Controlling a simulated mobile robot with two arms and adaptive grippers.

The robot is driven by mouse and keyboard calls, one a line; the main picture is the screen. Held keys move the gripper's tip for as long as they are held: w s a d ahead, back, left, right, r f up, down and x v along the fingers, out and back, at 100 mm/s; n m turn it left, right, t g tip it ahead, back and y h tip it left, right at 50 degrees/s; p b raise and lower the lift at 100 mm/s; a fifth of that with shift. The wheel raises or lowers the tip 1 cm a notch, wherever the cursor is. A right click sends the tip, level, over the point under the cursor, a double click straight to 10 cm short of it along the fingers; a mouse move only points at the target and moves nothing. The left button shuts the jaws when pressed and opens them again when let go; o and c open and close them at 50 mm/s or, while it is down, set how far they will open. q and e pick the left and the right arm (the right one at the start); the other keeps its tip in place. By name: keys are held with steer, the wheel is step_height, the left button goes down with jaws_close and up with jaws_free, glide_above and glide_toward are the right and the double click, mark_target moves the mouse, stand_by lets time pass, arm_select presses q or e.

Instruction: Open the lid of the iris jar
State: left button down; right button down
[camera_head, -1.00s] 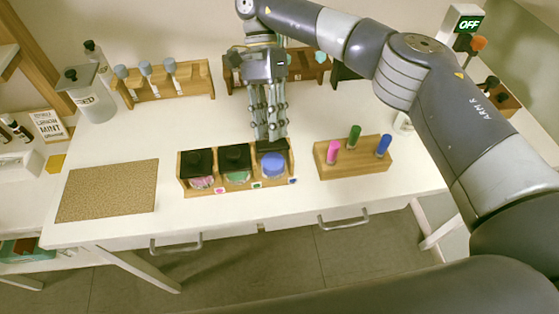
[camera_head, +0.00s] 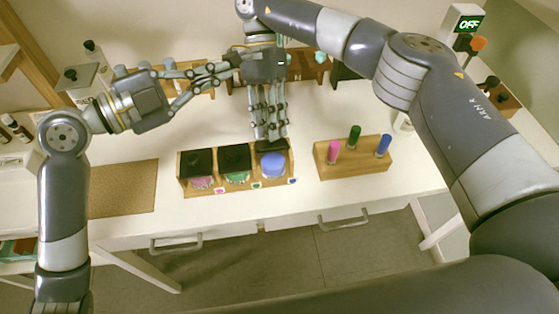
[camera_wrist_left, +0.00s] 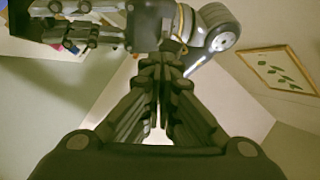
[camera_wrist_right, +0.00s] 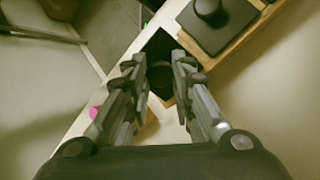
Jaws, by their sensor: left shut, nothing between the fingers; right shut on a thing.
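Three jars stand in a wooden rack in the head view: one with pink contents (camera_head: 201,182), one with green (camera_head: 237,177) and one showing blue (camera_head: 272,164). I cannot read which is labelled iris. The pink and green jars have black lids (camera_head: 197,162) (camera_head: 235,157) on. The blue jar's black lid (camera_head: 277,146) is raised at its back, off the blue top. My right gripper (camera_head: 270,135) points down, shut on this lid, which shows between its fingers in the right wrist view (camera_wrist_right: 160,78). My left gripper (camera_head: 232,65) is shut and empty, beside my right gripper's palm.
A wooden block with pink, green and blue sticks (camera_head: 352,166) stands to the right. A cork mat (camera_head: 125,189) lies to the left, partly behind my left arm. More bottle racks line the back. The front table strip is clear.

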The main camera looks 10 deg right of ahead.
steer(key=shift+r, duration=0.1)
arm_select(q)
steer(key=s+d+r+m+g+h, duration=0.1)
steer(key=s+d+r+m+g, duration=0.35)
steer(key=s+d, duration=0.3)
steer(key=s+d+r+m+g+h, duration=0.1)
steer(key=s+d+r+m+g, duration=0.2)
steer(key=s+d+g, duration=0.45)
steer(key=s+d+f+m+y, duration=0.2)
steer(key=s+f+y, duration=0.1)
steer(key=s, duration=0.2)
steer(key=s+d+f+m+y, duration=0.2)
steer(key=s+d+y, duration=0.1)
steer(key=s, duration=0.2)
step_height(320, 180, down, 12)
steer(key=a+m+t+y, duration=0.1)
steer(key=a+t+y, duration=0.2)
steer(key=t+y, duration=0.3)
steer(key=w+a+f+t+y, duration=0.3)
steer(key=w+a+t+y, duration=0.3)
steer(key=w, duration=0.3)
steer(key=shift+n+g, duration=0.25)
steer(key=shift+g, duration=0.05)
steer(key=x, duration=0.9)
steer(key=shift+w+a+f, duration=0.15)
steer(key=shift+a, duration=0.2)
steer(key=shift+w+r, duration=0.8)
steer(key=shift+r, duration=0.15)
steer(key=shift+w+r, duration=0.4)
steer(key=shift+r, duration=0.25)
